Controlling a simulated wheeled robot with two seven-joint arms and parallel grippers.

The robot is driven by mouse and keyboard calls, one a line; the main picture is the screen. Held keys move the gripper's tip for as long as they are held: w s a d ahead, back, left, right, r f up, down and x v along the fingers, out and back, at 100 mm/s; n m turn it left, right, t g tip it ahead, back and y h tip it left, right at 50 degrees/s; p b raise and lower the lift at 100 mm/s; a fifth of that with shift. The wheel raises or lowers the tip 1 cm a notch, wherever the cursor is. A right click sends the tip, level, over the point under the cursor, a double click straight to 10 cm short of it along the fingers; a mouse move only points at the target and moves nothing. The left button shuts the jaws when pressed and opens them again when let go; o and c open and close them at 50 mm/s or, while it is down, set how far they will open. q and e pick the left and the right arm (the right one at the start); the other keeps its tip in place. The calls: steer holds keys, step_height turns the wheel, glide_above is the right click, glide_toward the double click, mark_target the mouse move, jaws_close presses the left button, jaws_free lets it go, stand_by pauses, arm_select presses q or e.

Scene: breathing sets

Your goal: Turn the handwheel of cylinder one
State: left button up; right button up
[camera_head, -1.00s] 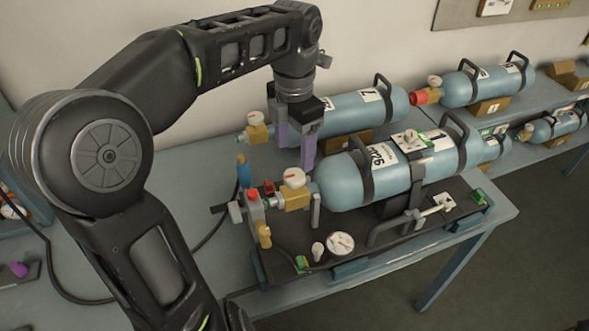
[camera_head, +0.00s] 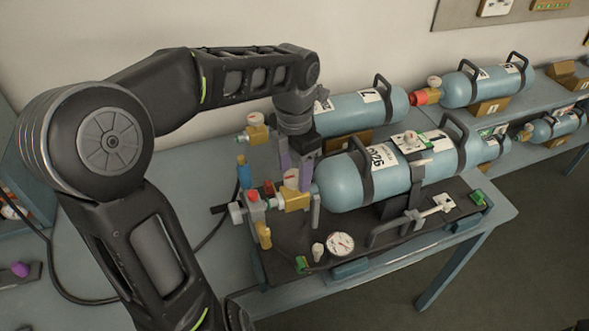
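The front light-blue cylinder (camera_head: 345,182) lies on a dark board, with white labels on its side. Its valve has a brass body (camera_head: 293,201) at the left end, topped by a small white and red handwheel (camera_head: 291,181). My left gripper (camera_head: 295,178) points down at this handwheel. Its two purple fingers are apart, so it is open. One finger is partly hidden behind the handwheel, the other shows just to its right. I cannot tell whether they touch it. My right gripper is not in view.
A second cylinder (camera_head: 362,111) with its own valve (camera_head: 257,130) lies close behind. A pressure gauge (camera_head: 340,243), a grey bent handle (camera_head: 396,228) and a red-topped fitting (camera_head: 254,204) are near the front valve. More cylinders lie to the right.

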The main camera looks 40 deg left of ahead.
arm_select(q)
steer(key=c, duration=1.1)
